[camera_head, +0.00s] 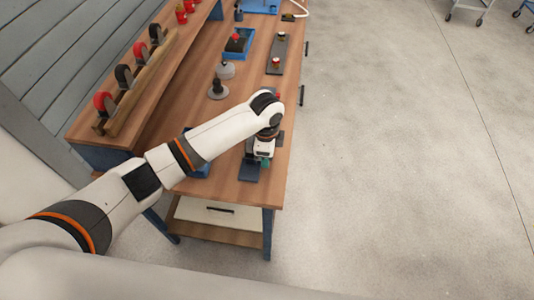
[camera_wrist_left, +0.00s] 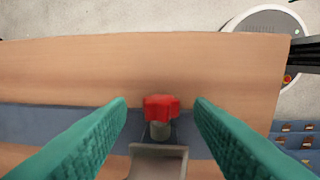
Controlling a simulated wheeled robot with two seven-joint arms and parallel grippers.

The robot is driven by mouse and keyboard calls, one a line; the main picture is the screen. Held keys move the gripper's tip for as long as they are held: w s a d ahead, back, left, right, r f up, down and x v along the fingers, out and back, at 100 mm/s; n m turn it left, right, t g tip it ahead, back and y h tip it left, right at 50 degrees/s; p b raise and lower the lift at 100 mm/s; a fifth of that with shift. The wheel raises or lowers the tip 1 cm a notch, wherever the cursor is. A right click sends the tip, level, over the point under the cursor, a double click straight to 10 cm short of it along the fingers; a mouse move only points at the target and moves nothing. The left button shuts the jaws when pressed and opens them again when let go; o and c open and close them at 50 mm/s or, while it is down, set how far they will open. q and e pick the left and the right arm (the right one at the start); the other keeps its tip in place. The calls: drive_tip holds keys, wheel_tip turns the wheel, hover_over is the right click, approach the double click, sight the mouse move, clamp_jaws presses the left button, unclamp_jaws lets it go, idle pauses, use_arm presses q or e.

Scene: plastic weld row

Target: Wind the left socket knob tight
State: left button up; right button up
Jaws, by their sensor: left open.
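A red lobed knob (camera_wrist_left: 161,106) sits on a short grey stem in the left wrist view. It rises from a dark blue strip (camera_wrist_left: 40,122), with a grey block (camera_wrist_left: 158,162) just below it in the picture. My left gripper (camera_wrist_left: 161,103) is open, with one green-padded finger on each side of the knob and a gap on both sides. In the head view my left gripper (camera_head: 263,160) points down over the dark blue plate (camera_head: 249,172) near the bench's near end; the arm hides the knob there. My right gripper is not in view.
The wooden bench (camera_head: 220,172) carries a dark plate with red-topped parts (camera_head: 278,52), a blue tray (camera_head: 248,36) and a grey stand (camera_head: 217,91) farther back. A raised shelf (camera_head: 85,125) at left holds several red and black handled tools. Open floor lies right.

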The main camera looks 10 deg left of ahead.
use_arm(q)
drive_tip(key=shift+f, duration=0.8)
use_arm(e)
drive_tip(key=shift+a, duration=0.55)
use_arm(q)
drive_tip(key=shift+c, duration=0.6)
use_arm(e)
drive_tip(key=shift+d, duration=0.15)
use_arm(q)
drive_tip(key=c, duration=0.9)
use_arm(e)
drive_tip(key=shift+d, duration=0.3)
